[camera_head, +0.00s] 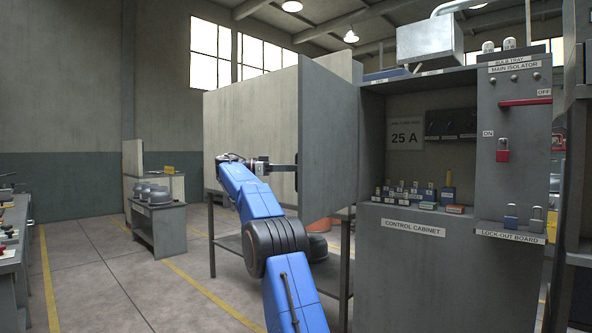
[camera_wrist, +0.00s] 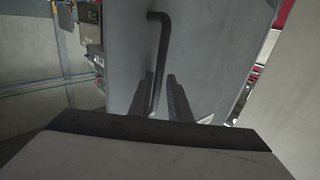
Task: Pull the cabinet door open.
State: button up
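The grey control cabinet (camera_head: 430,265) stands at the right of the head view. Its door (camera_head: 328,140) is swung wide open toward the left, and the cabinet's inside shows. The door's dark bar handle (camera_wrist: 160,60) runs down the door face in the wrist view. In the head view the handle (camera_head: 296,171) shows partly, at the door's left side. My gripper (camera_head: 280,168) is at the handle. In the wrist view its two dark fingers (camera_wrist: 163,95) lie either side of the handle's lower part, with a visible gap on the right side.
Inside the cabinet are several small labelled blocks (camera_head: 420,193) on a shelf. A red isolator lever (camera_head: 525,102) and padlocks (camera_head: 511,217) are at the right. A dark table (camera_head: 228,242) stands below my arm, left of the cabinet. The floor (camera_head: 100,270) at the left is clear.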

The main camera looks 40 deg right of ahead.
jog(key=v, duration=0.7)
jog(key=shift+w, duration=0.2)
jog(key=shift+a, duration=0.1)
